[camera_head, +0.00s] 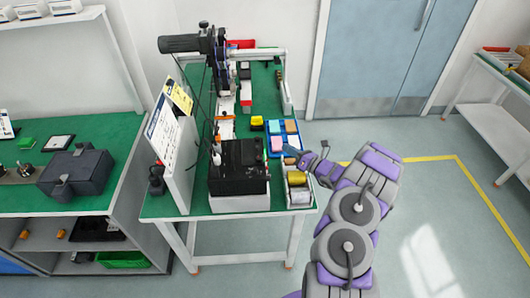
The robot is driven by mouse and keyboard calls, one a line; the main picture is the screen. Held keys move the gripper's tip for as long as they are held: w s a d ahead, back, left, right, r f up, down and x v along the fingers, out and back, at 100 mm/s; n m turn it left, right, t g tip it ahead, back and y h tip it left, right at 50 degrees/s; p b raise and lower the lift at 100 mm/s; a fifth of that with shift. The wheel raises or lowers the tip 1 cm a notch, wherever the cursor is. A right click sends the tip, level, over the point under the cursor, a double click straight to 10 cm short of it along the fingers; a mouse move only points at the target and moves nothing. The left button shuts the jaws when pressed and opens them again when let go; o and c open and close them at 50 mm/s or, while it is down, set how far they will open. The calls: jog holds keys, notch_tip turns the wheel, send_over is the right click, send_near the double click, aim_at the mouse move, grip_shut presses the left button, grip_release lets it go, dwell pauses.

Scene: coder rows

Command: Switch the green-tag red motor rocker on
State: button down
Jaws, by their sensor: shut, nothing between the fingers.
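A black coder unit (238,168) stands at the near end of the green-topped table (160,205). No green-tagged red motor rocker can be made out on it at this size. My gripper (290,151) is at the right side of the table, by the near end of a blue tray (270,128). It points left, to the right of the black unit and apart from it. Its fingers look closed, with nothing seen between them.
A white sign board (170,150) stands along the table's left edge. A dark post with a motor (182,43) rises behind the unit. A white box with rolls (298,190) stands right of the unit. A left bench holds a dark case (76,173). Floor to the right is clear.

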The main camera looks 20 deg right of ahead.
jog(key=a, duration=0.1)
jog(key=w+a+b, duration=0.1)
jog(key=a+f, duration=0.1)
jog(key=a, duration=0.1)
jog(key=shift+w, duration=0.25)
jog(key=shift+a+b, duration=0.1)
jog(key=shift+b, duration=0.2)
jog(key=shift+a, duration=0.45)
jog(key=shift+d, duration=0.3)
jog(key=shift+a, duration=0.25)
dwell(0.7)
jog(key=shift+w+a, duration=0.1)
jog(key=shift+a, duration=0.25)
